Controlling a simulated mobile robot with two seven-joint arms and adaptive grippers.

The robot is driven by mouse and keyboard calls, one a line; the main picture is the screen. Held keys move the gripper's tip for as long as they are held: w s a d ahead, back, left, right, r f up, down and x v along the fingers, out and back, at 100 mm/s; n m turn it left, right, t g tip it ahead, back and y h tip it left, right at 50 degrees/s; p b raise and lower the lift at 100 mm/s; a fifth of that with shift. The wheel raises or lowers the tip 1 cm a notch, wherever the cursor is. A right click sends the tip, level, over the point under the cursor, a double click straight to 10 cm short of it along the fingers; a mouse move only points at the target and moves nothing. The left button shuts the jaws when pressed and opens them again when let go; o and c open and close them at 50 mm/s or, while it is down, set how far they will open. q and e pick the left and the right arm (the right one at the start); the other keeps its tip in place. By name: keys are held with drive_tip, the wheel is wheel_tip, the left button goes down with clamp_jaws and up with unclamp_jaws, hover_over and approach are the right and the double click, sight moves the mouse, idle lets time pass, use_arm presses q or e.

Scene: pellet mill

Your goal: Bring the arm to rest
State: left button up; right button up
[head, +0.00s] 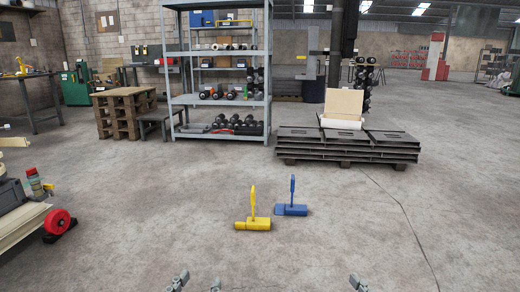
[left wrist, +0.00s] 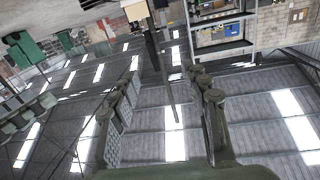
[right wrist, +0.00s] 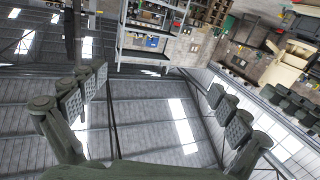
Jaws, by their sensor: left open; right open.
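My left gripper (head: 197,284) shows at the bottom edge of the head view, its two fingertips apart. In the left wrist view my left gripper (left wrist: 160,95) is open with nothing between its fingers. My right gripper (right wrist: 160,100) is open and empty in the right wrist view. Only a fingertip of it shows at the bottom of the head view, right of centre. Both wrist views look toward the roof, with the shelving upside down at the top. Most of both arms is outside the head view.
A yellow tool (head: 253,222) and a blue tool (head: 291,208) with upright handles stand on the floor ahead. A grey shelf rack (head: 222,53) and a dark pallet stack (head: 349,153) stand farther back. A cart with a red wheel (head: 57,222) is at left. The floor between is clear.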

use_arm(q)
drive_tip(key=s+a+f+n+g+y+p, duration=0.1)
drive_tip(key=s+a+f+g+y+p, duration=0.2)
drive_tip(key=f, duration=0.5)
drive_tip(key=s+a+f+g+y+p, duration=0.1)
drive_tip(key=s+a+f+g+p, duration=0.15)
drive_tip(key=a+f+g, duration=0.4)
use_arm(e)
drive_tip(key=s+d+f+m+g+h, duration=0.1)
drive_tip(key=s+d+f+g+h, duration=0.2)
drive_tip(key=f, duration=0.5)
drive_tip(key=s+d+f+g+h, duration=0.1)
drive_tip(key=s+d+f+g, duration=0.2)
drive_tip(key=d+f+g, duration=0.35)
use_arm(q)
drive_tip(key=s+a+f+g+y+p, duration=0.1)
drive_tip(key=s+a+f+g+p, duration=0.1)
drive_tip(key=s+a+f+g, duration=0.3)
drive_tip(key=s+f, duration=0.3)
drive_tip(key=s, duration=0.3)
drive_tip(key=shift+a+n+y, duration=0.35)
drive_tip(key=shift+n+y, duration=0.05)
use_arm(e)
drive_tip(key=s+d+f+g+h, duration=0.1)
drive_tip(key=s+d+f+g, duration=0.4)
drive_tip(key=s+f, duration=0.3)
drive_tip(key=s, duration=0.2)
drive_tip(key=shift+s+d+m+h, duration=0.3)
drive_tip(key=shift+d+m+h, duration=0.05)
drive_tip(key=shift+m+h, duration=0.05)
